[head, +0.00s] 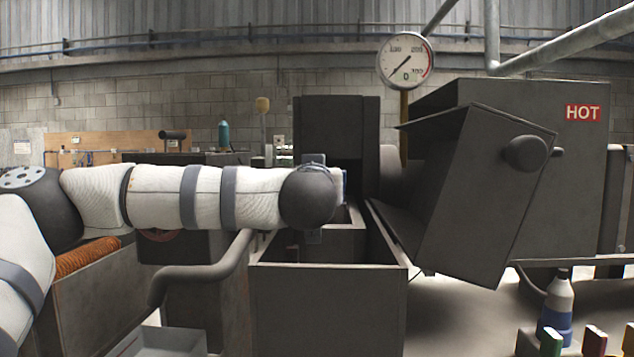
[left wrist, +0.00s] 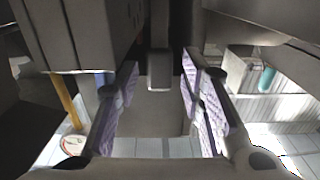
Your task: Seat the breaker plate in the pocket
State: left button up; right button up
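My left arm comes in from the left in a white padded sleeve, and its dark round wrist hides most of the left gripper (head: 343,186) in the head view. The gripper is at the tall dark housing (head: 336,125) in the centre. In the left wrist view the two purple-padded fingers of the left gripper (left wrist: 159,72) stand wide apart. A small grey block (left wrist: 160,76) shows beyond the gap between them; I cannot tell whether it lies between the tips. I cannot make out the breaker plate or pocket for certain. My right gripper is out of view.
An open dark bin (head: 328,305) stands below the wrist. A tilted dark cover with a knob (head: 524,153) hangs beside the box marked HOT (head: 582,113). A dial gauge (head: 405,61) stands behind. A bottle (head: 557,305) and coloured handles (head: 592,340) are at lower right.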

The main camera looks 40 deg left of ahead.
pick_arm(q)
jog(key=p+v, duration=0.1)
jog(key=v, duration=1.1)
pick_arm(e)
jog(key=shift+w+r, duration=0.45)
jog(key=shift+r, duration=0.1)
pick_arm(q)
jog(key=shift+f, duration=0.1)
